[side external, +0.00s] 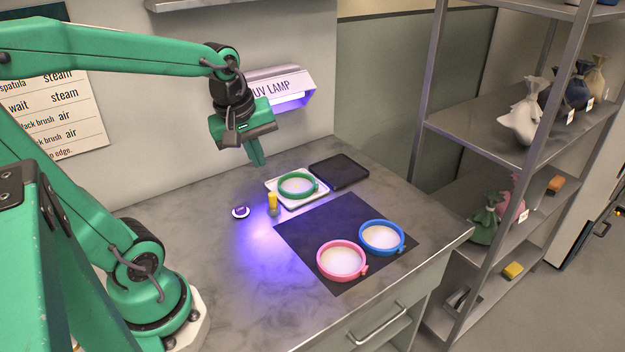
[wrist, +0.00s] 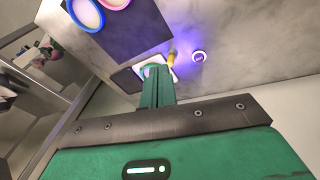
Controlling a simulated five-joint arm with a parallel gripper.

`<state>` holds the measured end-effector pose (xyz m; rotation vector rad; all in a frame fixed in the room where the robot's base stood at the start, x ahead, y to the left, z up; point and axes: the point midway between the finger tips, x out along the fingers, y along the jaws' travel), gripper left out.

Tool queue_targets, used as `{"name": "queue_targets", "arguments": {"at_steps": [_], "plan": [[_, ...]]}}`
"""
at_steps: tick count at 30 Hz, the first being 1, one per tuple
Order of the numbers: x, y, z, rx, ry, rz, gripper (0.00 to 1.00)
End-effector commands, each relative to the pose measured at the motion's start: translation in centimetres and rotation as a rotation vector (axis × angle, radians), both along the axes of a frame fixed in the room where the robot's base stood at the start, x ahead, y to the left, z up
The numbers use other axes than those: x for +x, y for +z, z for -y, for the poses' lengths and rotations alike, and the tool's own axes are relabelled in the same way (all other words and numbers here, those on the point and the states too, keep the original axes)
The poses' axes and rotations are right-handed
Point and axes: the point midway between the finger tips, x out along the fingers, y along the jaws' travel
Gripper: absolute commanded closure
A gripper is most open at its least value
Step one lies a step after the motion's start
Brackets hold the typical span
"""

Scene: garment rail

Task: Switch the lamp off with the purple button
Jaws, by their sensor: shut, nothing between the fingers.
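The UV lamp (side external: 282,88) is mounted on the back wall and glows violet, lighting part of the counter. The purple button (side external: 241,212) is a small round button with a pale rim on the counter, below and slightly left of my gripper. It also shows in the wrist view (wrist: 198,56), right of the fingers. My gripper (side external: 259,163) is shut and empty, pointing down above the counter, in front of the lamp and apart from the button. In the wrist view its green fingers (wrist: 157,80) are together.
A white tray (side external: 272,188) holds a green hoop (side external: 281,190). A yellow-topped small object (side external: 272,201) stands right of the button. A black tray (side external: 339,171) lies behind. A dark mat (side external: 330,222) carries a pink hoop (side external: 323,271) and a blue hoop (side external: 364,247). Counter left of the button is clear.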

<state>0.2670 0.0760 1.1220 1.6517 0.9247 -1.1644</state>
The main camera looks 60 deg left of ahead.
Motion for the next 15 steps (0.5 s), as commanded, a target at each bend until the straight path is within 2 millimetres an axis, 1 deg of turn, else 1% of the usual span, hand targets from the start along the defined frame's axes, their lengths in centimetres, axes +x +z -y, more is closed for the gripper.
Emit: {"name": "queue_targets", "arguments": {"at_steps": [3,15], "plan": [[0.4,-0.5,-1.3,-0.044,0.164,-0.018,1.00],[1.4,-2.3,-5.8,-0.168,0.726,-0.062,1.00]]}}
